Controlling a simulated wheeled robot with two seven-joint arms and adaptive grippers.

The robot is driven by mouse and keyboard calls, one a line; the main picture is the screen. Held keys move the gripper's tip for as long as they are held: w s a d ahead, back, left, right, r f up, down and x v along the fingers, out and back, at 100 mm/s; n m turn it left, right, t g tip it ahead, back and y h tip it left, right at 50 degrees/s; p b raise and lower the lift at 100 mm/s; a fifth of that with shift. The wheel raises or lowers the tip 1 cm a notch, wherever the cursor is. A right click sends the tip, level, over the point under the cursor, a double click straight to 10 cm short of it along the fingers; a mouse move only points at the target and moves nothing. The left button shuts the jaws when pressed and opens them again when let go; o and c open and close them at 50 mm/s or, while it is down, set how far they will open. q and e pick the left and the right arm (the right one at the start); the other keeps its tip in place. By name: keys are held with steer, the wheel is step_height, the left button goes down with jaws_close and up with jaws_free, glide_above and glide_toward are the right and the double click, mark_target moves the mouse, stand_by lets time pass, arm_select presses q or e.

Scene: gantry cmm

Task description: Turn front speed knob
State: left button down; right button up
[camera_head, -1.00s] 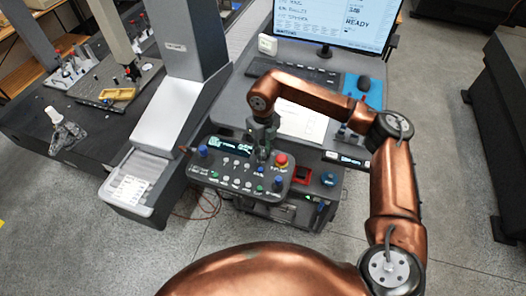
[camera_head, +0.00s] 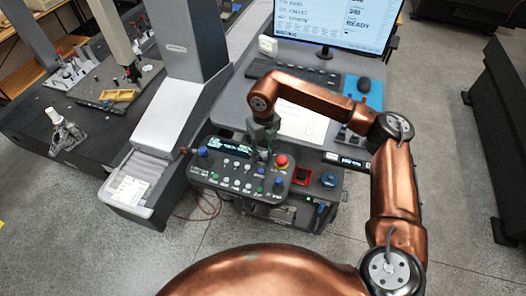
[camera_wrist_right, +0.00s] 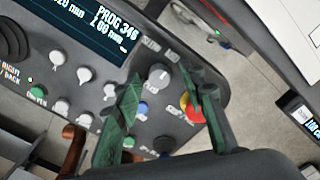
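The dark control panel (camera_head: 207,178) stands below the gantry column in the head view. My right gripper (camera_head: 263,155) points down at its right part, beside the red stop button (camera_head: 281,160). In the right wrist view, a grey round knob (camera_wrist_right: 159,74) with a white pointer mark lies between the spread fingertips of my right gripper (camera_wrist_right: 160,80). I see no clear finger contact with it. Another dark knob (camera_wrist_right: 165,144) sits lower on the panel, partly hidden by the gripper. I cannot read which label is the front speed knob. My left gripper is out of view.
Several small white knobs (camera_wrist_right: 84,74) and the red stop button (camera_wrist_right: 188,110) crowd the gripper fingers. A display (camera_wrist_right: 75,25) is at the panel's upper left. A desk with a keyboard (camera_head: 294,71) and monitor (camera_head: 335,22) stands behind.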

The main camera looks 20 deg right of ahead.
mark_target(264, 154)
steer(key=shift+r, duration=0.15)
step_height(264, 154, up, 12)
stand_by(0.5)
stand_by(0.3)
